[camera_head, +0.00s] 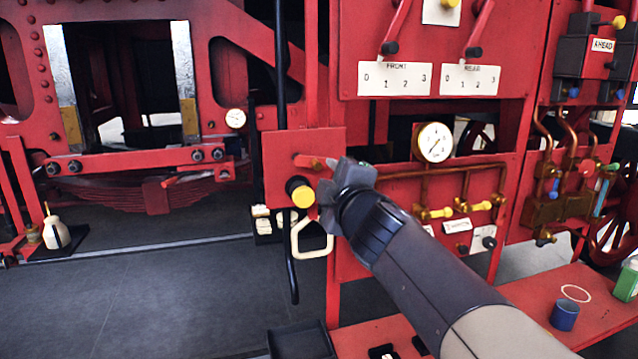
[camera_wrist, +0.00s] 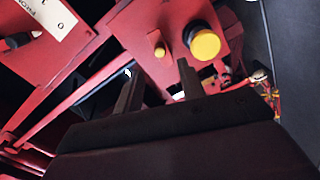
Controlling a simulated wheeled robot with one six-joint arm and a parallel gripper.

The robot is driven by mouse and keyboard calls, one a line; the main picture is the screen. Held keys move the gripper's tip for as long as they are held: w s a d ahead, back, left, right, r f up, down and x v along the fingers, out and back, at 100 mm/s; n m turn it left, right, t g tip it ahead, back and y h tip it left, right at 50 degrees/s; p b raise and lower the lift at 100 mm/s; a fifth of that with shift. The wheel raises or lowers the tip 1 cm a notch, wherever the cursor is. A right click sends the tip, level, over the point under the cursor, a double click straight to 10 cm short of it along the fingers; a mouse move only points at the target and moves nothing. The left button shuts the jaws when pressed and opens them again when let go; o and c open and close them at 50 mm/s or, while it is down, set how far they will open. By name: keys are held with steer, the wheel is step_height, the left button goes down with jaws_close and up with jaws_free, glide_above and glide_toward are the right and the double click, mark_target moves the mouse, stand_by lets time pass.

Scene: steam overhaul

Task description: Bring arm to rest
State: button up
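My arm reaches from the lower right of the head view up to a red panel. My gripper (camera_head: 330,185) is right in front of a small red plate (camera_head: 280,150) there. In the wrist view the two dark fingers of my gripper (camera_wrist: 157,76) stand apart with nothing seen between them. A yellow knob with a black collar (camera_head: 301,192) sits just left of the gripper; it also shows in the wrist view (camera_wrist: 205,44). A short red lever (camera_head: 308,161) on the plate ends close to the fingers; whether they touch it cannot be told.
A pale looped handle (camera_head: 311,240) and a black vertical rod (camera_head: 281,90) are close by. A gauge (camera_head: 434,142) and copper pipes with yellow valves (camera_head: 432,213) lie to the right. A red bench (camera_head: 600,311) carries a blue cup (camera_head: 564,315).

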mark_target(317, 166)
steer(key=x, duration=0.7)
steer(key=shift+f, duration=0.1)
steer(key=shift+s, duration=0.2)
